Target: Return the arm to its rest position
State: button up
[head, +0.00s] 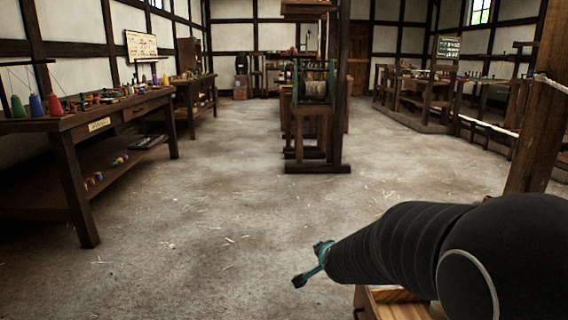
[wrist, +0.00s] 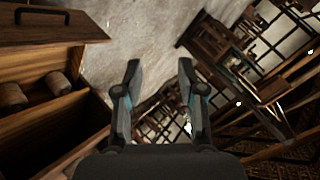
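My arm (head: 400,245) reaches in from the lower right of the head view, covered in a black ribbed sleeve. My gripper (head: 305,276) shows at its end as a small teal and dark part above the floor. In the wrist view my gripper (wrist: 158,75) has its two fingers spread apart. Nothing is between the fingers; floor and distant furniture show through the gap.
A wooden drawer unit (wrist: 70,138) is close on the left in the wrist view, with rounded wooden pieces (wrist: 58,82) inside. A wooden post (head: 535,110) stands at right. A workbench (head: 75,125) with thread cones lines the left. The middle floor (head: 215,200) is clear.

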jog(key=s+d+r+n+g+p, duration=0.1)
jog(key=s+r+n, duration=0.2)
jog(key=s, duration=0.8)
jog(key=s+d+r+n+g+p, duration=0.1)
jog(key=s+d+r+n+g, duration=0.1)
jog(key=s, duration=0.9)
jog(key=s+d+r+n+g+p, duration=0.1)
jog(key=s+r+n, duration=0.3)
jog(key=s, duration=0.7)
jog(key=shift+s+d+r+n+g, duration=0.45)
jog(key=shift+n+g, duration=0.25)
jog(key=shift+n, duration=0.2)
